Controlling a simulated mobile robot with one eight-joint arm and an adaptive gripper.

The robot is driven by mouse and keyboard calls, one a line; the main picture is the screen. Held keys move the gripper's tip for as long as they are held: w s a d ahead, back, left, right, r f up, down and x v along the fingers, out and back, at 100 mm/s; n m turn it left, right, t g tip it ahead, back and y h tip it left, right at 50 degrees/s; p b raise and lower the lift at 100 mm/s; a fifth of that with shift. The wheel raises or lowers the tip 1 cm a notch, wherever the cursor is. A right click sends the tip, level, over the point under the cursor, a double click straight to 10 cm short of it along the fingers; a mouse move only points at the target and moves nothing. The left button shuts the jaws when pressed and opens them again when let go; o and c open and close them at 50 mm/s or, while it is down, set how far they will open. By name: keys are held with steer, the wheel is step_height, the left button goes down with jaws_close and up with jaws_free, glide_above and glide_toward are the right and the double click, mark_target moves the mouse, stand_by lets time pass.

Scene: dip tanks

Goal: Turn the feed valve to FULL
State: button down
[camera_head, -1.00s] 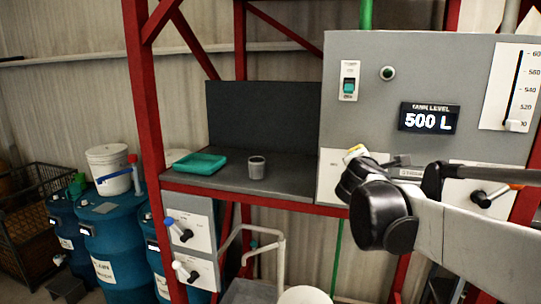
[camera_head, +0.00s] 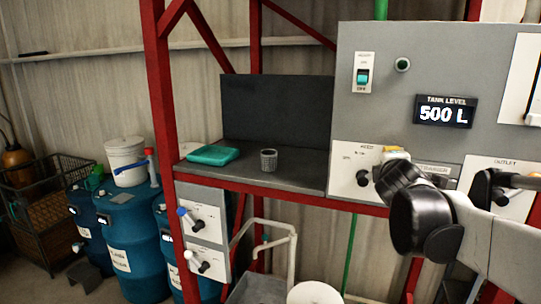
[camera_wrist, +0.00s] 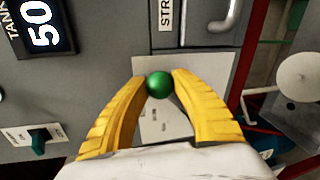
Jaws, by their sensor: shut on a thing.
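The feed valve's white plate (camera_head: 343,166) is on the grey panel, left of my arm. A black hub (camera_head: 363,178) shows on it. In the wrist view the plate (camera_wrist: 165,124) lies behind my fingers, with small marks that I cannot read. A green ball knob (camera_wrist: 159,85) sits between my two yellow fingertips. My gripper (camera_wrist: 158,80) is shut on this knob. In the head view a yellow part of my gripper (camera_head: 396,153) shows at the plate's right edge, and my wrist hides the knob. The handle's exact setting cannot be told.
The tank level display (camera_head: 444,112) reads 500 L. A green switch (camera_head: 363,75) is above the feed plate. The outlet valve plate (camera_head: 507,177) is to the right, partly behind my arm. A shelf with a teal tray (camera_head: 213,155) and a grey cup (camera_head: 268,160) is left.

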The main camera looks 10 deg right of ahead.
steer(key=shift+f, duration=0.1)
steer(key=c, duration=1)
jaws_free()
steer(key=v, duration=1.2)
steer(key=shift+s, duration=0.1)
